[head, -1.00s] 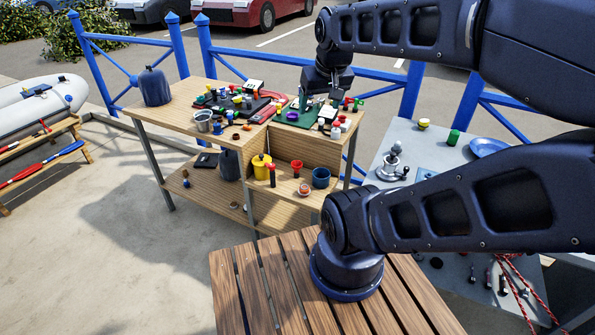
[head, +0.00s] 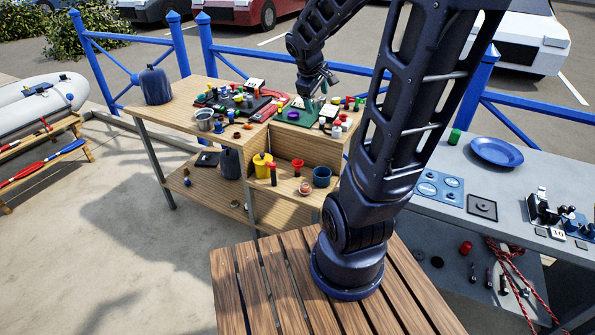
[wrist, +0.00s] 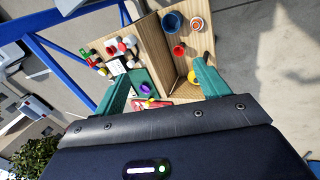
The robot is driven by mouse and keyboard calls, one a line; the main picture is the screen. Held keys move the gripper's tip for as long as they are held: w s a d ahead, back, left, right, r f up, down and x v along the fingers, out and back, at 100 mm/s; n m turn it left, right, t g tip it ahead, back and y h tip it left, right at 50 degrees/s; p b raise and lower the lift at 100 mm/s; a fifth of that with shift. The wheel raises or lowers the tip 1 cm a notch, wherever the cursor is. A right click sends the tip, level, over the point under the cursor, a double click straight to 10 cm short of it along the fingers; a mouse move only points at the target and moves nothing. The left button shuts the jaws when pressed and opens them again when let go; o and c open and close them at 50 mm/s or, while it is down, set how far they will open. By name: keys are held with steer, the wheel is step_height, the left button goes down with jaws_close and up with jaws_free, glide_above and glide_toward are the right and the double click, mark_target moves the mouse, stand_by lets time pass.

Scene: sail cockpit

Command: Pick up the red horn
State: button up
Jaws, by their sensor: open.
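A small red flared piece, which looks like the red horn (head: 297,166), stands on the lower shelf of the wooden bench. In the wrist view the red horn (wrist: 178,51) shows beyond the fingertips, near the shelf's inner edge. My gripper (head: 318,93) is above the back right of the bench top, apart from the horn. In the wrist view my gripper (wrist: 160,80) has its two green fingers spread wide with nothing between them. Nothing hides the horn in either view.
The wooden bench top (head: 172,107) holds many small items. A grey table (head: 450,205) with a blue plate (head: 497,151) stands right.

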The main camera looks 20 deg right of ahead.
steer(key=w+f+n, duration=0.4)
steer(key=w+f, duration=0.2)
steer(key=w, duration=0.1)
steer(key=n, duration=1.4)
glide_above(297, 162)
steer(key=s+a, duration=0.2)
steer(key=a, duration=0.1)
step_height(297, 162, down, 28)
steer(key=shift+g, duration=0.3)
steer(key=shift+x, duration=5.4)
steer(key=shift+s+d, duration=0.15)
steer(key=shift+s, duration=0.05)
steer(key=c, duration=1.1)
steer(key=shift+r, duration=0.15)
